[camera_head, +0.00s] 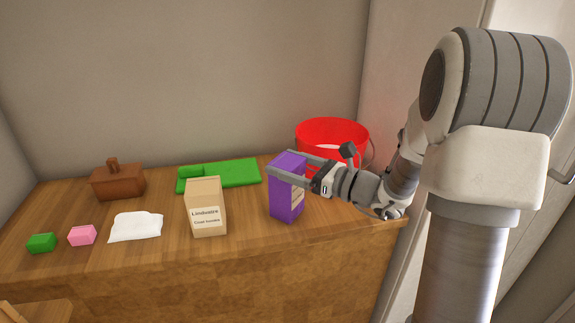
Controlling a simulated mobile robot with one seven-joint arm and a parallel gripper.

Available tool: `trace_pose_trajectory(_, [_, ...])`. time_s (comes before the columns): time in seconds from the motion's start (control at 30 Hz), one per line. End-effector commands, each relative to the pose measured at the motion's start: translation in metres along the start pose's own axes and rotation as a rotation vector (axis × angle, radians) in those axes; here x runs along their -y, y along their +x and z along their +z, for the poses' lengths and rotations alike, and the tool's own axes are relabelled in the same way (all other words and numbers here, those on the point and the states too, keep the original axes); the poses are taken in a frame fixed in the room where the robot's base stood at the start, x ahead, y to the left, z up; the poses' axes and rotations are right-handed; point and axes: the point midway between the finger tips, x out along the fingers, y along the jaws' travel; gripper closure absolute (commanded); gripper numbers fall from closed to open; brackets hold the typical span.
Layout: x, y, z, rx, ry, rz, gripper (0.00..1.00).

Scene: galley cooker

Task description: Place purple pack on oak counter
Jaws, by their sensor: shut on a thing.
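The purple pack (286,196) is an upright box with a pale label on its right side, towards the right part of the oak counter (155,268). My gripper (283,170) reaches in from the right and is shut on the upper part of the pack. The pack's base appears at or very near the counter top; I cannot tell whether it touches. My fingers partly cover the pack's upper right side.
A tan labelled box (206,208) stands left of the pack. A green tray (235,173) lies behind, and a red bucket (332,133) stands behind my gripper. A brown box (117,182), white cloth (135,227), pink block (82,235) and green block (41,243) are further left.

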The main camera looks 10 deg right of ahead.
Motion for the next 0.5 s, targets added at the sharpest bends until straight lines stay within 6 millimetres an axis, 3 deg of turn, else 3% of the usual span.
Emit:
trace_pose_trajectory(0.17, [0.0,0.0001,-0.0046,0.001,0.0,0.0,1.0])
trace_pose_trajectory(0.2, [-0.0001,0.0,-0.0033,0.0,0.0,0.0,0.06])
trace_pose_trajectory(0.23, [-0.0001,0.0,-0.0032,0.0,0.0,0.0,0.01])
trace_pose_trajectory(0.5, [-0.0001,0.0,-0.0015,0.0,0.0,0.001,0.0])
